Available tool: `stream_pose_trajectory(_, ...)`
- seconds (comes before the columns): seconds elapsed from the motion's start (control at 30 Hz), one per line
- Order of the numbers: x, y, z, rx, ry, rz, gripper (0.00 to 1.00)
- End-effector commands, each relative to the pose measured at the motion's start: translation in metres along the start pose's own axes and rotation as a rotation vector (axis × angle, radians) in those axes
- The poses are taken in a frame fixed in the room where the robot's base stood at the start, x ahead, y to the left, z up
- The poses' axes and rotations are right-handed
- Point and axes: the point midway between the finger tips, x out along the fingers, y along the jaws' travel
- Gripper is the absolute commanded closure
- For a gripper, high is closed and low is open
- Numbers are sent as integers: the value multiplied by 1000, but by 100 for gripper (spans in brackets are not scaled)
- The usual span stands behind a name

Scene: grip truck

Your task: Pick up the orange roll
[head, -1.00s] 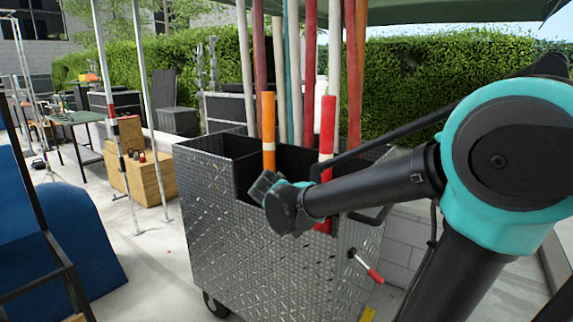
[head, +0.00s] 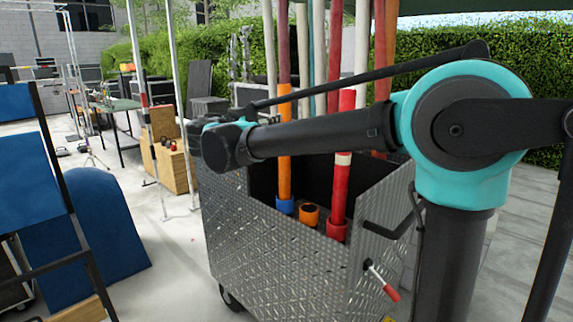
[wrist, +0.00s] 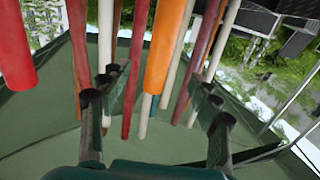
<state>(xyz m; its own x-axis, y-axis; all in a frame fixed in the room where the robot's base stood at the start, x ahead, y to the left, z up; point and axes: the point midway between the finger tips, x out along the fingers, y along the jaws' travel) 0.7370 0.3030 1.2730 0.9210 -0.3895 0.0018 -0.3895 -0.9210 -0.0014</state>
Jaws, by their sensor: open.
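The orange roll (head: 285,180) stands upright in the metal cart (head: 262,250), its lower end in a blue ring. My arm crosses in front of its middle in the head view. In the wrist view the orange roll (wrist: 163,50) lies across the space between the fingers of my gripper (wrist: 157,90), with its end pointing down in the picture. My gripper is open, and I see no contact with the roll. In the head view the fingers are hidden behind my wrist.
A red roll (head: 342,190) stands right of the orange one. A short orange ring (head: 308,215) sits between them. Several long poles rise behind, and thin metal stands (head: 180,100) are left of the cart. A blue padded object (head: 90,230) is at left.

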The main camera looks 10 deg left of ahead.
Motion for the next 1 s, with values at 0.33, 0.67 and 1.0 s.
stream_pose_trajectory(0.33, 66, 1, 1, -1, -1, 3, 38)
stream_pose_trajectory(0.67, 85, 0, 1, -2, -2, 1, 38)
stream_pose_trajectory(1.0, 129, -1, 3, -1, -2, 1, 38)
